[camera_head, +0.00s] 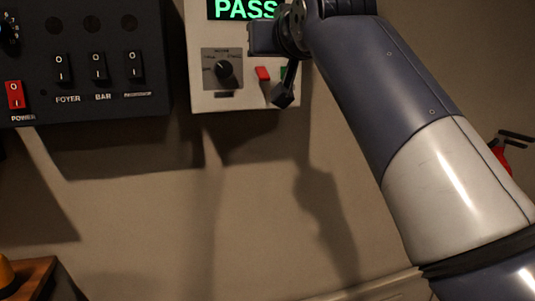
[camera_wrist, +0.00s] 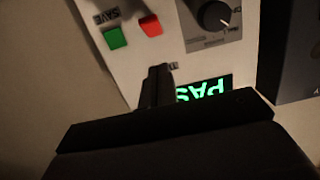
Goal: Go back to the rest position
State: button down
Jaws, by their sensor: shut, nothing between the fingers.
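My gripper (camera_head: 284,97) is shut and empty, in front of the lower right part of a cream wall panel (camera_head: 235,100). In the wrist view my closed fingers (camera_wrist: 160,76) show dark against that panel, which appears upside down. The panel has a lit green "PASS" display (camera_head: 243,9), a black rotary knob (camera_head: 223,70) and a red button (camera_head: 263,73). A green button (camera_head: 284,72) is partly hidden behind my gripper in the head view but shows clearly in the wrist view (camera_wrist: 115,38). I cannot tell whether the fingers touch the panel.
A dark switch box (camera_head: 90,85) hangs left of the panel, with a red power switch (camera_head: 15,95) and several black rocker switches. A red object (camera_head: 505,155) shows behind my arm at right. A wooden surface (camera_head: 35,278) is at lower left. The wall below the panel is clear.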

jog(key=b+v, duration=0.1)
jog(key=v, duration=0.6)
jog(key=shift+s+r+g, duration=0.25)
jog(key=shift+r+g, duration=0.05)
jog(key=shift+r, duration=0.15)
jog(key=shift+b, duration=0.3)
